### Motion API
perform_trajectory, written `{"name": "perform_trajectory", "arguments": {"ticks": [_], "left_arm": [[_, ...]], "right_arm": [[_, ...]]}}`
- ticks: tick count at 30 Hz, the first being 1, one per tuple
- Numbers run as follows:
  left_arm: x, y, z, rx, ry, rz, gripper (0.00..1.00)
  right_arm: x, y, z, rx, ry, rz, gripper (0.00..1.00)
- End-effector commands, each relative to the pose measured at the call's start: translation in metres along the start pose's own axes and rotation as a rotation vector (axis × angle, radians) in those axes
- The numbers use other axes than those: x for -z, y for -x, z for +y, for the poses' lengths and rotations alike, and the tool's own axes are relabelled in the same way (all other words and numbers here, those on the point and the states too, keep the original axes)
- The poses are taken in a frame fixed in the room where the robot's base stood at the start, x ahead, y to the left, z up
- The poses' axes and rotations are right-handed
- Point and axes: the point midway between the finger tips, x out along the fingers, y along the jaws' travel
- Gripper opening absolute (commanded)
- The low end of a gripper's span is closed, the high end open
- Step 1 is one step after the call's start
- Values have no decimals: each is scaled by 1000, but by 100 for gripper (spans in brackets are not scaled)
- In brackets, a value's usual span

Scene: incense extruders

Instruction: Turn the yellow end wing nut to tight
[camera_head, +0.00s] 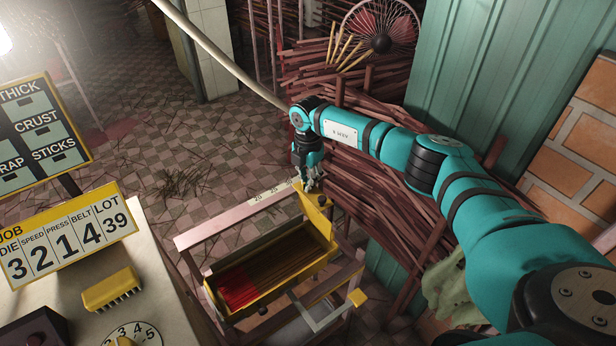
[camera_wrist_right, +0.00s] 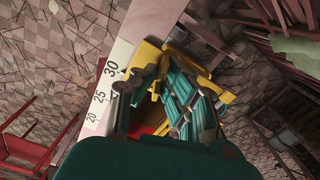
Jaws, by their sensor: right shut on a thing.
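My right gripper (camera_head: 311,186) points down at the far right end of the scale rail (camera_head: 268,193), above a yellow end plate (camera_head: 318,213). It is shut on the yellow end wing nut, which is mostly hidden by the fingers in the head view. In the right wrist view, the gripper (camera_wrist_right: 172,100) reaches in beside the rail's 20, 25 and 30 marks, and yellow metal of the end stop (camera_wrist_right: 147,54) shows around its fingertips. How tight the nut sits cannot be told. My left gripper is not in view.
A yellow tray (camera_head: 222,308) with red and brown sticks lies in the frame below. A job board (camera_head: 68,236) and a yellow comb (camera_head: 112,289) are at left.

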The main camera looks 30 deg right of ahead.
Motion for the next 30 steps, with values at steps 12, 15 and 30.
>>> {"name": "perform_trajectory", "arguments": {"ticks": [12, 15, 30], "left_arm": [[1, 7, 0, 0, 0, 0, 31], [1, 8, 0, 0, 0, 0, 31], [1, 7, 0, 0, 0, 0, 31]], "right_arm": [[-1, 2, 2, -6, -137, -3, 0], [-1, 2, 2, -6, -145, -3, 0], [-1, 2, 1, -5, -145, -2, 27]]}}
